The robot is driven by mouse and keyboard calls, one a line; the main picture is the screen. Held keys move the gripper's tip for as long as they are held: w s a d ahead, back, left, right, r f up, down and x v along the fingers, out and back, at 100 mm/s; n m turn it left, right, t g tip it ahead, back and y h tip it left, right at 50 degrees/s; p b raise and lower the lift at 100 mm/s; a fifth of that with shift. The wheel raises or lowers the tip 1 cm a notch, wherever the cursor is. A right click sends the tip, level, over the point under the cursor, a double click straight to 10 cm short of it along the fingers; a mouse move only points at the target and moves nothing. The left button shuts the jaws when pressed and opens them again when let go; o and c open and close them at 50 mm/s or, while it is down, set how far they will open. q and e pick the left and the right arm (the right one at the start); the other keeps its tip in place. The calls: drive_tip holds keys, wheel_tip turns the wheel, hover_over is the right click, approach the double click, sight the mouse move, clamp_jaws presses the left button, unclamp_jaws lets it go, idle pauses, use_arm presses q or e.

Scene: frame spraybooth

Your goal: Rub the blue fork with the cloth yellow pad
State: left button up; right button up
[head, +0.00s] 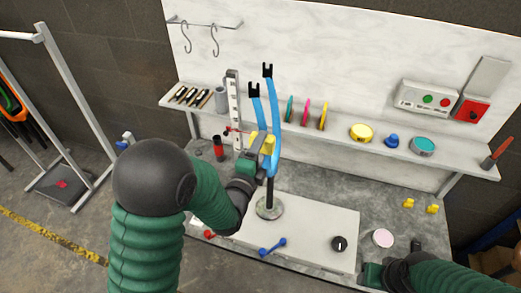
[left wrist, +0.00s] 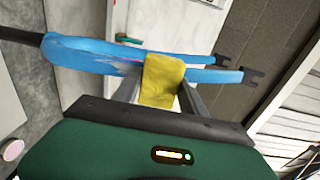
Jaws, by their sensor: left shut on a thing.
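The blue fork (head: 275,122) stands upright on a post with a round base (head: 269,208) on the workbench. Its two legs point up and end in black tips. In the left wrist view the fork (left wrist: 90,55) runs across the picture. My left gripper (head: 262,147) is shut on the yellow cloth pad (left wrist: 162,80), which lies against one fork leg. The pad also shows in the head view (head: 267,141), partly hidden by the gripper. Only part of my right arm shows at the lower right of the head view; its fingertips cannot be made out.
A grey measuring column (head: 233,100) stands just left of the fork. A blue-handled part (head: 272,247) and a black knob (head: 339,243) are on the bench front.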

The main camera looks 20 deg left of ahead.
sight(264, 164)
use_arm(q)
drive_tip(key=shift+r+p, duration=1.15)
drive_tip(key=shift+r, duration=0.85)
drive_tip(key=shift+f+b, duration=0.2)
drive_tip(key=shift+b, duration=0.2)
wheel_tip(264, 164, down, 15)
drive_tip(key=b, duration=1.5)
drive_tip(key=shift+s+r, duration=0.1)
drive_tip(key=shift+r, duration=0.15)
drive_tip(key=shift+s, duration=1.5)
